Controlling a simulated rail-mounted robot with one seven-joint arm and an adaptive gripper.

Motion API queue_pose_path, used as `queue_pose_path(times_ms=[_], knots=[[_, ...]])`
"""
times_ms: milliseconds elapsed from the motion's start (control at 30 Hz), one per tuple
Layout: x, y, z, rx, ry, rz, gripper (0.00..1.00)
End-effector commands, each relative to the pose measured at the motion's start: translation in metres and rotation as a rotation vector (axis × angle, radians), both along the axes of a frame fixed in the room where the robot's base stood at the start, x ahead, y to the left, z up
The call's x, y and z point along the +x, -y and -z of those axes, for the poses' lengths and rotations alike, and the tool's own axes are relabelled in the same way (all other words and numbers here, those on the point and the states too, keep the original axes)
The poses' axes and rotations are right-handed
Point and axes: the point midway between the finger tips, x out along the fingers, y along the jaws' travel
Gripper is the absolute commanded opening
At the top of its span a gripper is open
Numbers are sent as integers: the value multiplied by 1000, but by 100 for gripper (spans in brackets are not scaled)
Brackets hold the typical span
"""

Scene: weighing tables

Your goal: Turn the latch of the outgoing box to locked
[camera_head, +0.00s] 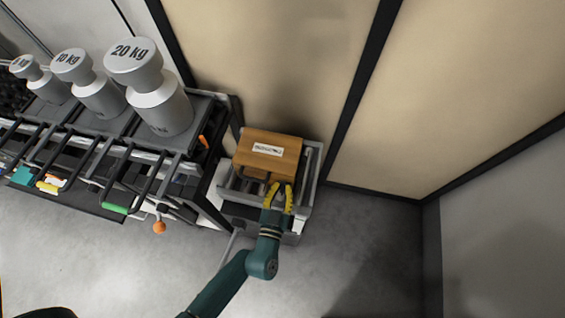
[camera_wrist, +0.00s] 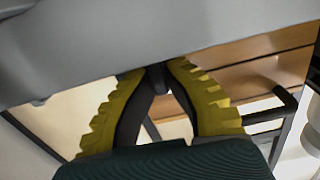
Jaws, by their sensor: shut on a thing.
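The outgoing box (camera_head: 262,143) is a brown wooden box with a white label on top, at the middle of the head view. Its wooden side (camera_wrist: 250,77) shows in the wrist view. My gripper (camera_head: 279,186), with yellow ridged fingers, is at the front side of the box, near its right corner. In the wrist view my gripper (camera_wrist: 159,72) has its fingertips together on a small dark piece, which seems to be the latch. The fingers and a grey surface hide most of it, so its turn position cannot be told.
The box stands on a grey roller stand (camera_head: 310,165) by the wall. A dark handle bar (camera_wrist: 277,110) is right of my fingers. To the left, a table holds large metal weights (camera_head: 165,107). The floor (camera_head: 360,245) to the right is clear.

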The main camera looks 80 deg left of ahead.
Motion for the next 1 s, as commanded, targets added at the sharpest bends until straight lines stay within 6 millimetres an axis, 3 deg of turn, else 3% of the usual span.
queue_pose_path(times_ms=[633,667,700,1000], knots=[[-1,1,3,-32,50,1,0],[-1,1,3,-32,50,1,18],[-1,1,3,-32,50,1,25],[-1,1,1,-27,53,1,26]])
